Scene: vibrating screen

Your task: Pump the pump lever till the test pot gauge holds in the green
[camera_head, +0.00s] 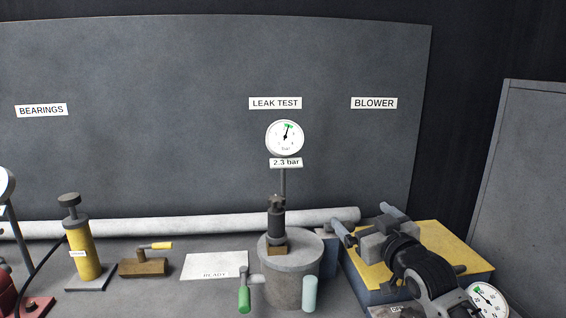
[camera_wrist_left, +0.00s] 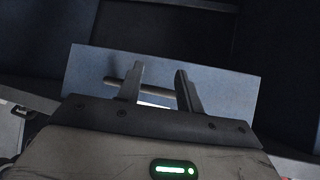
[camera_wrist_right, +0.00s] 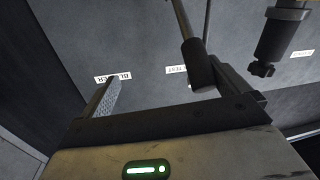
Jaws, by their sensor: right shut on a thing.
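The test pot (camera_head: 292,285) is a grey lidded cylinder under the LEAK TEST sign. Its round gauge (camera_head: 285,137) stands above it; the needle points up, at the green mark, and the tag reads 2.3 bar. My right gripper (camera_head: 366,228) is right of the pot. In the right wrist view it is shut on the pump lever (camera_wrist_right: 199,66), whose dark grip is beside one finger; exact contact is unclear. My left gripper (camera_wrist_left: 158,88) shows only in its wrist view, fingers apart and empty, before a pale panel with a bar.
Green (camera_head: 244,299) and pale (camera_head: 310,293) handles flank the pot's front. A yellow-topped block (camera_head: 455,252) lies beneath my right arm. Left are a READY plate (camera_head: 215,267), a brass block (camera_head: 143,268) and a yellow cylinder (camera_head: 83,255). Another gauge (camera_head: 487,301) is at lower right.

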